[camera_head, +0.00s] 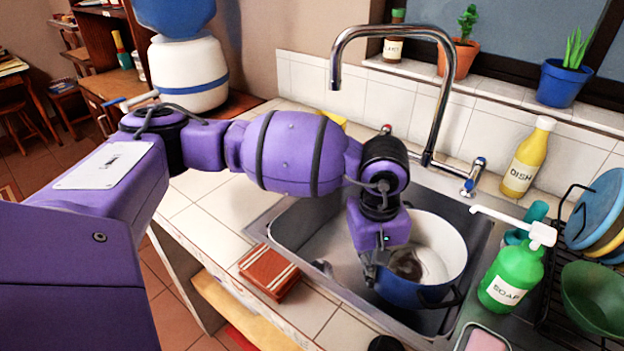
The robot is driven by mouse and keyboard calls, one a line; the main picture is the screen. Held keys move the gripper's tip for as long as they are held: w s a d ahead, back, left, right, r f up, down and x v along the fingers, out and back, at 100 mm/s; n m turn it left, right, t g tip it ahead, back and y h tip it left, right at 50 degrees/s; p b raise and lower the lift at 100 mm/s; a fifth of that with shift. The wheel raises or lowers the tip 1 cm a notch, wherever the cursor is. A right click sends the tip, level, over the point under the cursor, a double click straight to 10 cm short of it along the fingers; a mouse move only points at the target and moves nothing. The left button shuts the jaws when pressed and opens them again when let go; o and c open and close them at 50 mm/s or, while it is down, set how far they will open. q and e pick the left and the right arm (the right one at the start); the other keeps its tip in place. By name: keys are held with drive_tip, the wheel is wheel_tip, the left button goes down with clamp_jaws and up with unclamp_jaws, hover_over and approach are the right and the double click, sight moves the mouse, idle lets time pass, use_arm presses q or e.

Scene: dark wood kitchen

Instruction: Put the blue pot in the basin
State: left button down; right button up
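The blue pot (408,294), with a white inside, is within the outline of the metal basin (298,226) of the sink, toward its right side. It looks upright, and a dark handle sticks out at its front right. Something dark shows inside it. I cannot tell whether it rests on the basin floor. My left gripper (371,272) points down at the pot's left rim, touching or very near it. Its fingers are small and partly hidden, so I cannot tell whether they grip the rim. My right gripper is not in view.
A tall chrome faucet (437,100) arches behind the basin. A green soap bottle (512,277), a yellow dish bottle (527,160) and a dish rack (550,318) stand to the right.

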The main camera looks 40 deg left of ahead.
use_arm(q)
drive_tip(key=c, duration=2)
unclamp_jaws()
drive_tip(key=shift+r, duration=0.15)
drive_tip(key=shift+r+p, duration=0.35)
drive_tip(key=r, duration=1.2)
drive_tip(key=shift+s+a+r, duration=0.2)
